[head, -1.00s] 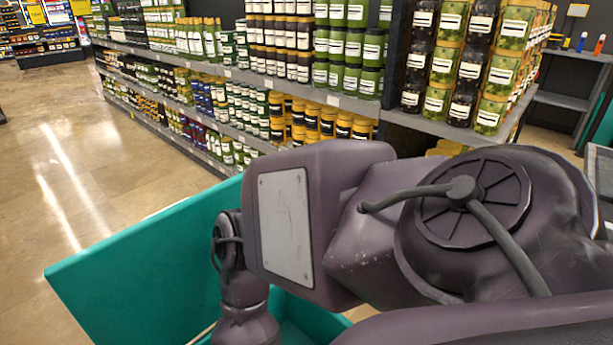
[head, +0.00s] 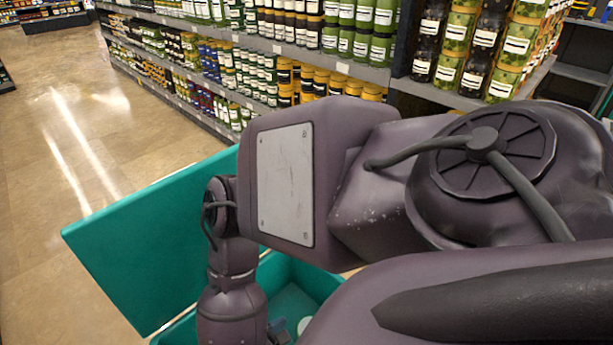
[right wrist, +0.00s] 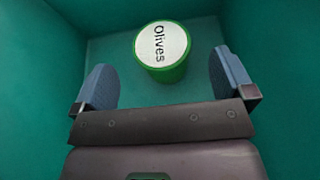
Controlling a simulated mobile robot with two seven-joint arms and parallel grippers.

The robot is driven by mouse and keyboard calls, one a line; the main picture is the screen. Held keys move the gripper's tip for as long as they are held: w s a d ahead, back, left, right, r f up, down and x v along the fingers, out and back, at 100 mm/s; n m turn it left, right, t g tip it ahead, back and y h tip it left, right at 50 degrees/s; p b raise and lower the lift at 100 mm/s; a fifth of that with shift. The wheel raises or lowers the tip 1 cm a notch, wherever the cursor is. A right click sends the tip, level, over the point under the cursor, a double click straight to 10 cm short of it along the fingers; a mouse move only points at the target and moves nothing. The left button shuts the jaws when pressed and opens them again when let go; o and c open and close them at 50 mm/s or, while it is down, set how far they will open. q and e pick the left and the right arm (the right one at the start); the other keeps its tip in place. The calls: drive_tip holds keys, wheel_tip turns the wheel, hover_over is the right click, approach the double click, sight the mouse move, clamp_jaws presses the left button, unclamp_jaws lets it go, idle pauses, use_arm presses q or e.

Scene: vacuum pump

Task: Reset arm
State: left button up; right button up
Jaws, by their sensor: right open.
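My right arm (head: 285,185) comes in from the right in the head view and bends down into a teal bin (head: 150,240). In the right wrist view my right gripper (right wrist: 163,80) is open, with its two blue-grey fingers spread apart and nothing between them in its grip. A green jar with a white lid reading "Olives" (right wrist: 162,45) stands on the bin's floor, beyond the fingers and apart from them. A small part of a white lid (head: 304,326) shows in the bin in the head view. My left gripper is not in view.
Teal walls (right wrist: 45,70) of the bin surround the right gripper. Long shelves (head: 270,45) packed with jars and bottles run behind the bin. A tiled floor (head: 90,130) is clear at the left.

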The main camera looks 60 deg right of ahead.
drive_tip(key=shift+v, duration=0.9)
